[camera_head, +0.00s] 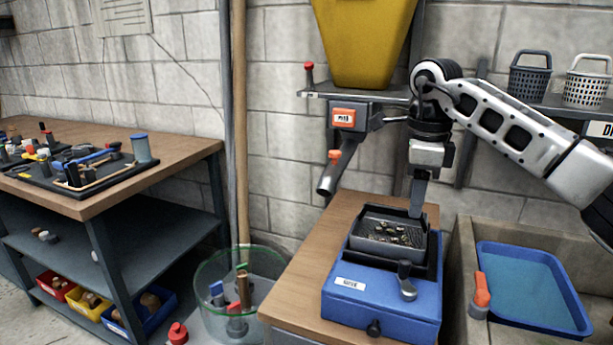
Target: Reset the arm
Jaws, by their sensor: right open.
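My right arm comes in from the right, and its gripper (418,198) points down at the back edge of a dark tray (368,246). The tray holds small tan and grey pieces and sits on a blue machine (345,304) with a white label. The right gripper is open. Its fingertips are close to the tray's back rim, and I cannot tell whether they touch it. My left gripper is not in view.
A wooden bench (305,290) carries the blue machine. A hopper (365,35) with an orange-labelled dispenser (345,118) hangs behind. A blue basin (535,285) is at right, a glass bin (240,325) at left, and a workbench (180,160) with tools stands further left.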

